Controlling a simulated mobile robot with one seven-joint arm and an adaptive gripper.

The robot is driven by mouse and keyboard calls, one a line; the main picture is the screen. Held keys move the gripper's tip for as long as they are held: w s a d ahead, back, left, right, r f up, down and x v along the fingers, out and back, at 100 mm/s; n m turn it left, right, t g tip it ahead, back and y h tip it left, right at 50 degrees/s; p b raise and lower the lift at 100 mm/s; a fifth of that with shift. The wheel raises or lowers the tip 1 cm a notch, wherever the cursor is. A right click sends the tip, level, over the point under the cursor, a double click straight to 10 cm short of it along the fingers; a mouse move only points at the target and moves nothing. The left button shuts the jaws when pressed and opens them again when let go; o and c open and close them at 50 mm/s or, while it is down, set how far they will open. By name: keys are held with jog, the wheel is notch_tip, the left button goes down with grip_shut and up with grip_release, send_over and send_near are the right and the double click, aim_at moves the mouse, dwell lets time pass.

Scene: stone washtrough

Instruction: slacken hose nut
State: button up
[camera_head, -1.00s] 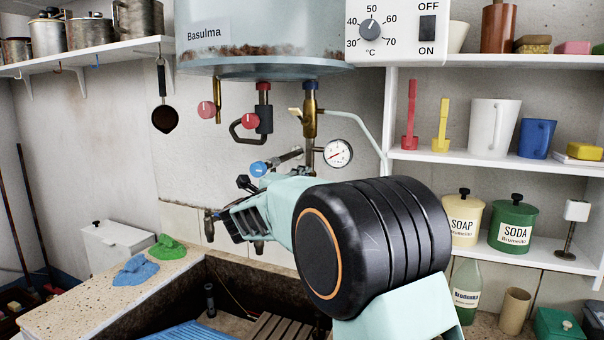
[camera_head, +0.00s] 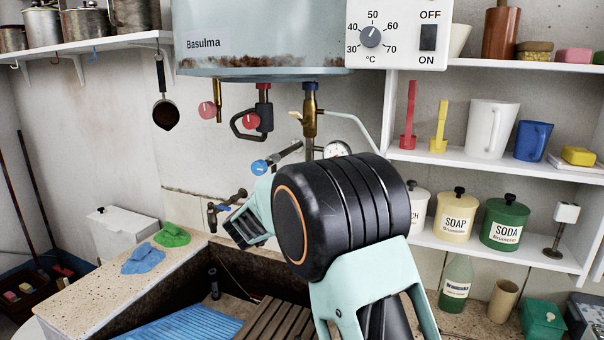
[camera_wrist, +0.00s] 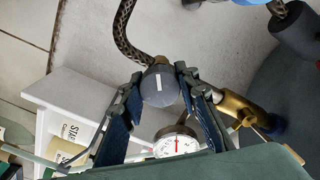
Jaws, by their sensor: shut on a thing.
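The hose nut (camera_wrist: 159,86) is a dark grey round piece with a white mark, in the middle of the wrist view. A braided hose (camera_wrist: 124,32) runs from it to the top edge. My gripper (camera_wrist: 161,78) is shut on the nut, one dark finger on each side. Right of the fingers is a brass valve (camera_wrist: 240,110) under the boiler; its join with the nut is not clear.
A pressure gauge (camera_wrist: 177,144) is close below the nut; it shows partly covered in the head view (camera_head: 338,150). A red-knobbed valve (camera_head: 250,120), a blue knob (camera_head: 259,167) and a tap (camera_head: 225,207) are nearby. Shelves (camera_head: 480,165) stand right, the trough (camera_head: 230,260) below.

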jog(key=shift+n+p, duration=0.4)
jog(key=shift+n, duration=0.3)
jog(key=o, duration=1.2)
jog(key=shift+c, duration=0.2)
jog(key=shift+s, duration=0.1)
jog(key=v, duration=1.2)
